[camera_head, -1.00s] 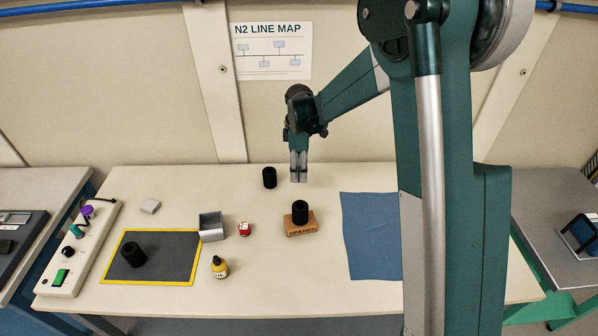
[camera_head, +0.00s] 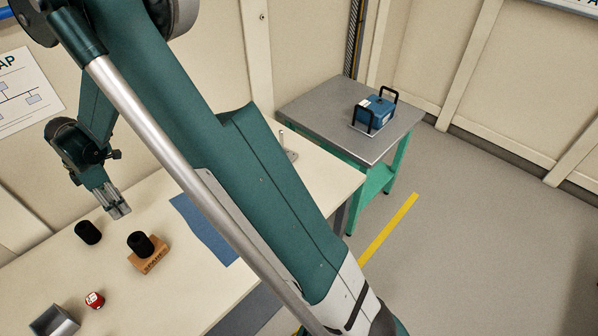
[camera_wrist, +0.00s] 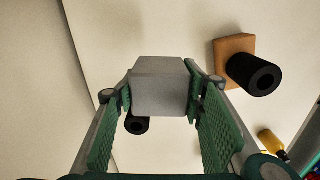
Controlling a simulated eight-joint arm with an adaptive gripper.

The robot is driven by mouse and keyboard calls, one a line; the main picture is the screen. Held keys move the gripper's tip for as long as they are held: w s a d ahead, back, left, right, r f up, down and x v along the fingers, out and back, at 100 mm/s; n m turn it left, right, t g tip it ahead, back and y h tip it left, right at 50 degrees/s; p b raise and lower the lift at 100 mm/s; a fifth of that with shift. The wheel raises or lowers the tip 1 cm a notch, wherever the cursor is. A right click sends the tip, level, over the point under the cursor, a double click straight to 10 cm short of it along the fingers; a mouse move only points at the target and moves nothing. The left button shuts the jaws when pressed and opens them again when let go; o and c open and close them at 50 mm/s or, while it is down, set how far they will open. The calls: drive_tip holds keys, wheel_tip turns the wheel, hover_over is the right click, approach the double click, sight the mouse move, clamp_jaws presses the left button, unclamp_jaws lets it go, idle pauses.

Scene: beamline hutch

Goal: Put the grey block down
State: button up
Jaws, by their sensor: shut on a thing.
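A plain grey block (camera_wrist: 160,88) sits between the two green-padded fingers of my gripper (camera_wrist: 163,92) in the wrist view. My gripper is shut on it. In the head view my gripper (camera_head: 118,209) hangs over the back part of the pale table (camera_head: 190,290), with the fingers pointing down. The held block is hard to make out there. In the wrist view the table surface shows beneath and around the block, and the block looks clear of it. Its exact height cannot be told.
A black cylinder (camera_head: 88,232) stands near below my gripper. Another black cylinder (camera_head: 141,243) stands on a wooden block (camera_head: 150,259). A red-and-white can (camera_head: 95,300), grey open box (camera_head: 55,322) and blue cloth (camera_head: 205,229) are nearby. A blue device (camera_head: 374,113) sits on the side table (camera_head: 330,108).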

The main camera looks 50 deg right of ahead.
drive_tip(key=s+d+m, duration=0.4)
drive_tip(key=d, duration=1.5)
drive_tip(key=s+d+m, duration=0.3)
drive_tip(key=d+m, duration=0.2)
drive_tip(key=d, duration=1.4)
drive_tip(key=s+d+m, duration=0.8)
drive_tip(key=s+d, duration=1.5)
drive_tip(key=d, duration=0.4)
drive_tip(key=shift+r+p, duration=0.15)
drive_tip(key=shift+p, duration=0.15)
drive_tip(key=shift+f+b, duration=0.35)
drive_tip(key=shift+f, duration=2.8)
drive_tip(key=shift+f, duration=0.1)
drive_tip(key=shift+f, duration=1.8)
